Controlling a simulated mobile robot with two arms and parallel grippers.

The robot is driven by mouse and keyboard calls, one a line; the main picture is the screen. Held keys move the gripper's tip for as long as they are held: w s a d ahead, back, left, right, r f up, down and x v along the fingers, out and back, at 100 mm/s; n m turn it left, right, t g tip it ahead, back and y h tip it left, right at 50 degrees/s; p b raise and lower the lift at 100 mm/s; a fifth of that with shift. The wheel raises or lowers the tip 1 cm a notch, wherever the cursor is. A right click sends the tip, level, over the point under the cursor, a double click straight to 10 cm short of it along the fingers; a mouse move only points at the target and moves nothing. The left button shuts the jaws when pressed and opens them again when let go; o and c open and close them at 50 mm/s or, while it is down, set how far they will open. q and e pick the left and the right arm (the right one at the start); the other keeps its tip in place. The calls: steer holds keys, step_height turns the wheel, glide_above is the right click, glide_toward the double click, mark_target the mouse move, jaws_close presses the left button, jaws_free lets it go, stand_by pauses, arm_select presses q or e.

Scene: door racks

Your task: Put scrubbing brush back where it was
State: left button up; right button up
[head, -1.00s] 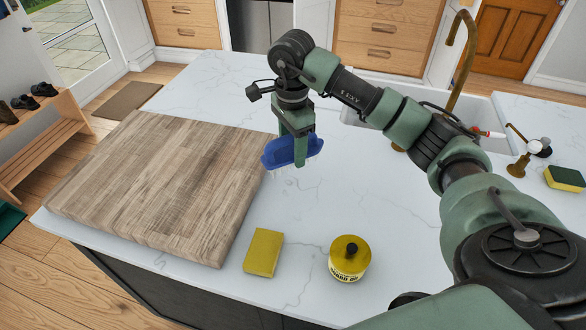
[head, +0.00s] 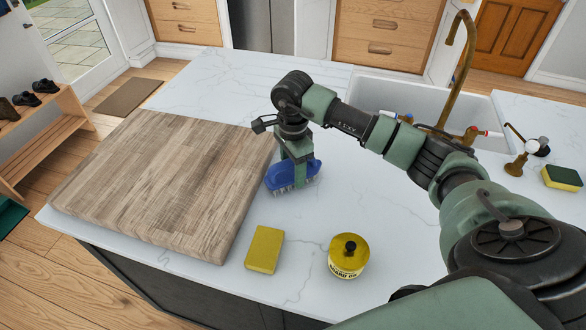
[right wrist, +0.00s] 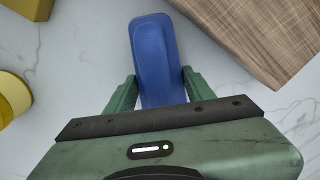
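The blue scrubbing brush (head: 280,181) is at the right edge of the cutting board, bristles down, at or just above the white countertop; I cannot tell whether the bristles touch it. My right gripper (head: 301,170) comes down on it from above. In the right wrist view the blue brush (right wrist: 155,50) lies between the two green fingers of my right gripper (right wrist: 160,88), which is shut on its body. Part of the brush is hidden by the gripper. My left gripper is not in view.
A large wooden cutting board (head: 160,180) lies left of the brush. A yellow sponge (head: 265,250) and a yellow tin (head: 349,256) stand at the front. A sink (head: 400,97) with a brass faucet (head: 458,65) is behind. Another sponge (head: 562,178) lies far right. The counter (head: 310,225) before the brush is clear.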

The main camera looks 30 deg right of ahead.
steer(key=o, duration=0.4)
steer(key=shift+c, duration=0.2)
steer(key=shift+r, duration=0.1)
step_height(320, 180, up, 11)
steer(key=b, duration=0.2)
steer(key=shift+r+b, duration=0.1)
steer(key=shift+b, duration=0.3)
steer(key=shift+r, duration=0.45)
